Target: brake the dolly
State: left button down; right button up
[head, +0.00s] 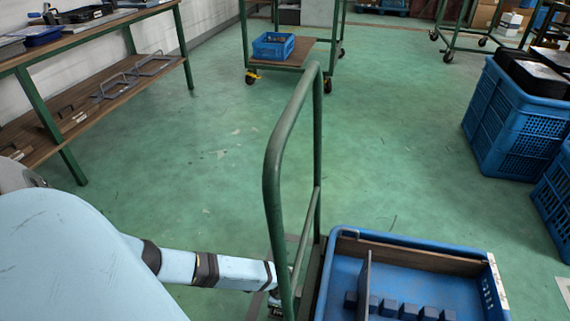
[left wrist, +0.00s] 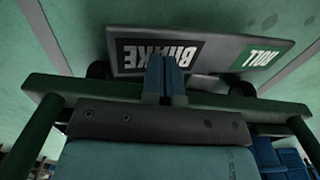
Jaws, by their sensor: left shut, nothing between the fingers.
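The dolly shows in the head view as a tall green push handle (head: 276,170) beside a blue tray (head: 335,285). In the left wrist view a grey plate (left wrist: 218,58) carries a black label reading BRAKE (left wrist: 135,54), upside down and partly covered, and a green label reading ROLL (left wrist: 258,54). The dolly's green crossbar (left wrist: 50,88) runs in front of the plate. My left gripper (left wrist: 167,62) is shut and empty, its fingertips over the edge of the BRAKE label. I cannot tell whether they touch it. In the head view its fingers are hidden behind the handle. My right gripper is not in view.
A workbench with a lower shelf (head: 95,105) stands at the left. Another green cart (head: 290,60) with a small blue crate (head: 273,46) stands ahead. Stacked blue crates (head: 510,125) stand at the right. The green floor between them is clear.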

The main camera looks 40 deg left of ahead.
pick_arm(q)
jog(key=shift+f, duration=1.6)
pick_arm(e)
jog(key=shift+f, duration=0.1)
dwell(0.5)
pick_arm(q)
jog(key=shift+r+p, duration=0.35)
jog(key=shift+r, duration=0.1)
jog(key=shift+r+p, duration=0.35)
jog(key=shift+p, duration=0.05)
notch_tip(320, 180, up, 3)
jog(key=p, duration=0.2)
jog(key=shift+f+p, duration=0.1)
jog(key=shift+p, duration=0.25)
notch_tip(320, 180, up, 2)
jog(key=shift+r+p, duration=0.2)
jog(key=shift+p, duration=1.05)
jog(key=shift+r, duration=0.15)
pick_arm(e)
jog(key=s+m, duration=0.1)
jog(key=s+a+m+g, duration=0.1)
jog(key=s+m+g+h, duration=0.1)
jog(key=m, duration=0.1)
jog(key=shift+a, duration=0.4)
